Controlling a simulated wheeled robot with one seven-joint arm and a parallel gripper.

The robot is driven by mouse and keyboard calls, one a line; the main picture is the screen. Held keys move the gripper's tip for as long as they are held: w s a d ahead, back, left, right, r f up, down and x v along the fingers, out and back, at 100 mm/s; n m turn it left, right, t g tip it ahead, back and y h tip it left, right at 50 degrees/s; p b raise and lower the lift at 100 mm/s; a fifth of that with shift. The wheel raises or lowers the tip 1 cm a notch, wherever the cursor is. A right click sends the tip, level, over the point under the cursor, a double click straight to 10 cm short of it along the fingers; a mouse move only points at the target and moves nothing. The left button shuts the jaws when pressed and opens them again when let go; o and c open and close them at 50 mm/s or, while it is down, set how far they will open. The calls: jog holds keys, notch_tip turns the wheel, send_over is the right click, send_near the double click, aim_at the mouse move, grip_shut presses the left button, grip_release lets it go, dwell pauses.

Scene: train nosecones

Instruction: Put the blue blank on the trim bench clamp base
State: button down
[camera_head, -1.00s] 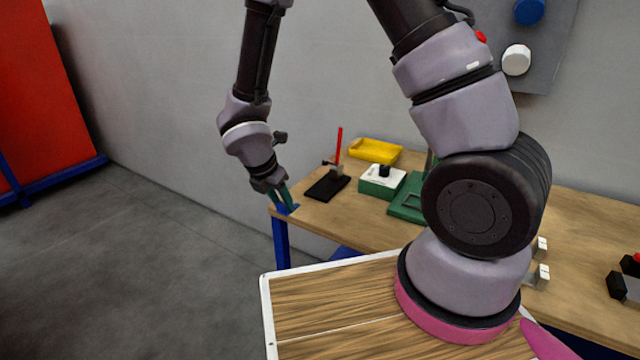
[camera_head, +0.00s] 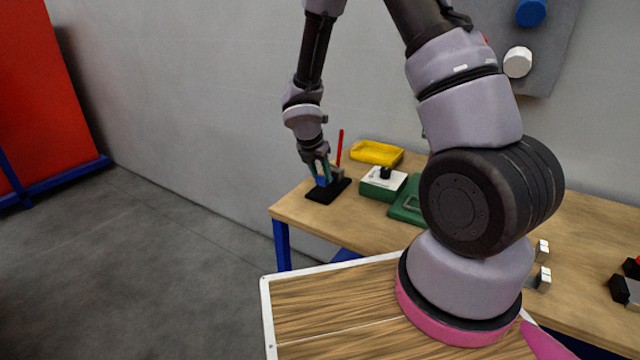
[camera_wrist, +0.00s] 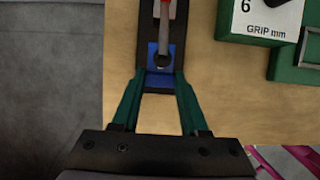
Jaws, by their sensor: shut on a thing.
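My gripper (camera_head: 322,169) is shut on the blue blank (camera_head: 323,180), its green fingers on either side of it. The blank also shows in the wrist view (camera_wrist: 159,79), between the fingertips (camera_wrist: 160,80). The trim bench clamp base is a black plate (camera_head: 329,194) with a grey block and a red upright handle (camera_head: 340,147) at its back. The blank is over the front part of this base. I cannot tell whether it touches the plate. In the wrist view the red handle lies in line with the blank, partly across it, and a dark round spot shows on the blank.
A green box with a white top (camera_head: 382,183) stands right of the clamp base. A yellow tray (camera_head: 377,152) lies behind it, and a green tray (camera_head: 407,207) lies to the right. The bench (camera_head: 350,227) is clear in front, with its left edge close to the base.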

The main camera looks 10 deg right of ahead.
aim_at(320, 183)
jog(key=shift+s+a+f, duration=0.15)
jog(key=shift+f, duration=1.4)
jog(key=shift+f, duration=0.2)
jog(key=shift+c, duration=2.1)
grip_release()
jog(key=shift+r, duration=0.1)
